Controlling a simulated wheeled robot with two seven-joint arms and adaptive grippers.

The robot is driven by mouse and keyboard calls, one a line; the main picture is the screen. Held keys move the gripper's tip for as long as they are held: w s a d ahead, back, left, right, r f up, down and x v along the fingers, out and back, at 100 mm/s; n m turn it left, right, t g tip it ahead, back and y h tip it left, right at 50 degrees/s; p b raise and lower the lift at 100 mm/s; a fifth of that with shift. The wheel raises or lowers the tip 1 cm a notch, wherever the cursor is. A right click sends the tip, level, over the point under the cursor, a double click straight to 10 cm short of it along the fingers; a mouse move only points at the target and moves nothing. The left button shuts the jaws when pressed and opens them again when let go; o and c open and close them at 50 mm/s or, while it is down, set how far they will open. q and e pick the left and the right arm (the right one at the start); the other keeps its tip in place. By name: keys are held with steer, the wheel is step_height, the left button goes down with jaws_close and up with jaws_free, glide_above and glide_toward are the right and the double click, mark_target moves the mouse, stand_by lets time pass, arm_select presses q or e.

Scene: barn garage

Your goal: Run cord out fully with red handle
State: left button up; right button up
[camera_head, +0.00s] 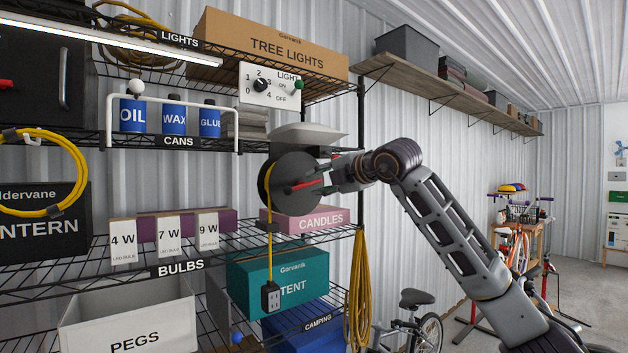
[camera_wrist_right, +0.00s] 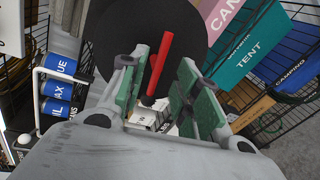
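A black cord reel (camera_head: 283,200) is mounted at the shelf front, left of the right gripper. Its red handle (camera_head: 306,184) lies across its face and also shows in the wrist view (camera_wrist_right: 160,63). A yellow cord (camera_head: 270,235) hangs from the reel, ending in a dark outlet block (camera_head: 271,297) in front of the teal box. My right gripper (camera_head: 325,178) is at the reel's right side. In the wrist view its green-padded fingers (camera_wrist_right: 156,78) are apart, with the handle between their tips and a gap visible to each side. My left gripper is not in view.
Shelving holds a CANDLES box (camera_head: 320,219), a TENT box (camera_head: 296,281), bulb cartons (camera_head: 168,240) and cans (camera_head: 174,118). A switch panel (camera_head: 270,87) is above the reel. A yellow cord bundle (camera_head: 358,300) hangs at the right post. Open floor lies far right.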

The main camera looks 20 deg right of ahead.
mark_target(310, 184)
steer(key=shift+p+x, duration=0.4)
steer(key=shift+x, duration=1.35)
jaws_close()
